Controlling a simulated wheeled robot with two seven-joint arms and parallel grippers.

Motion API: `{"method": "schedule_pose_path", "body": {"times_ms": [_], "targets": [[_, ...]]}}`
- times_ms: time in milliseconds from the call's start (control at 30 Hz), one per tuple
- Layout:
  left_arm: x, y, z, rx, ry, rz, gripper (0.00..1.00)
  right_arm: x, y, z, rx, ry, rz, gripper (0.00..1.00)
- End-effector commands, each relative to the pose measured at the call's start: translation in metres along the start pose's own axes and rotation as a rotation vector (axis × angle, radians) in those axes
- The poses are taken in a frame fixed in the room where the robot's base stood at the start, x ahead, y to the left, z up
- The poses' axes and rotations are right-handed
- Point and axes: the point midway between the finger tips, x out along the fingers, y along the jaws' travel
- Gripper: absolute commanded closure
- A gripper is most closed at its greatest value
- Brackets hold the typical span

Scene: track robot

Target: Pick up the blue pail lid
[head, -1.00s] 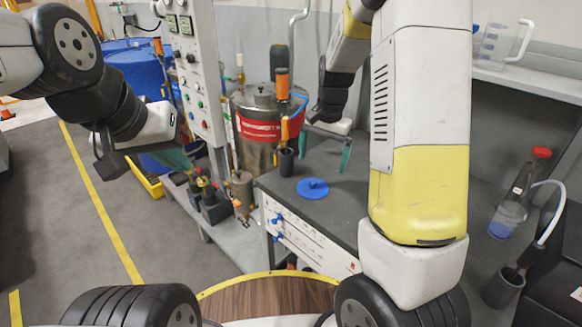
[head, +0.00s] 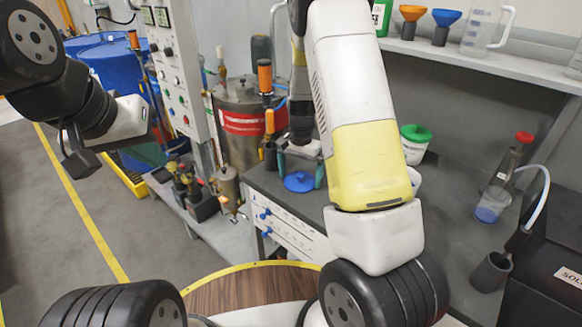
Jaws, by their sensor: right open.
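The blue pail lid (head: 299,183), a round disc with a small raised knob, lies flat on the dark grey bench top (head: 345,222). My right gripper (head: 300,172) is open, pointing down over the lid, with one teal finger at its left side and one at its right. I cannot tell whether the fingers touch the lid. My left gripper (head: 152,140) hangs in front of the blue barrels, away from the bench; its fingers are hard to make out.
A white tub with a green lid (head: 415,134) stands behind my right forearm. A steel vessel with a red band (head: 240,123) and orange-handled tools (head: 265,77) stand left of the lid. A red-capped bottle (head: 505,180) is at right.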

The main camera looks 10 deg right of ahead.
Motion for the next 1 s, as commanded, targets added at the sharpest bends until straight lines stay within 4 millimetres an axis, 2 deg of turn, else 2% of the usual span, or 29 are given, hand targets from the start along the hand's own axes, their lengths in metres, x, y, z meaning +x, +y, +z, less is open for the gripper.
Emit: {"method": "schedule_pose_path", "body": {"times_ms": [133,300,367,400,767,1000], "targets": [[0.000,0.000,0.000,0.000,0.000,0.000,1.00,0.000,0.000,0.000,0.000,0.000,0.000,0.00],[0.000,0.000,0.000,0.000,0.000,0.000,1.00,0.000,0.000,0.000,0.000,0.000,0.000,0.33],[0.000,0.000,0.000,0.000,0.000,0.000,1.00,0.000,0.000,0.000,0.000,0.000,0.000,0.45],[0.000,0.000,0.000,0.000,0.000,0.000,1.00,-0.001,0.000,0.000,0.000,0.000,0.000,0.48],[0.000,0.000,0.000,0.000,0.000,0.000,1.00,-0.007,0.000,0.000,0.001,0.001,-0.001,0.48],[0.000,0.000,0.000,0.000,0.000,0.000,1.00,-0.035,-0.001,-0.001,-0.001,0.003,-0.003,0.48]]}}
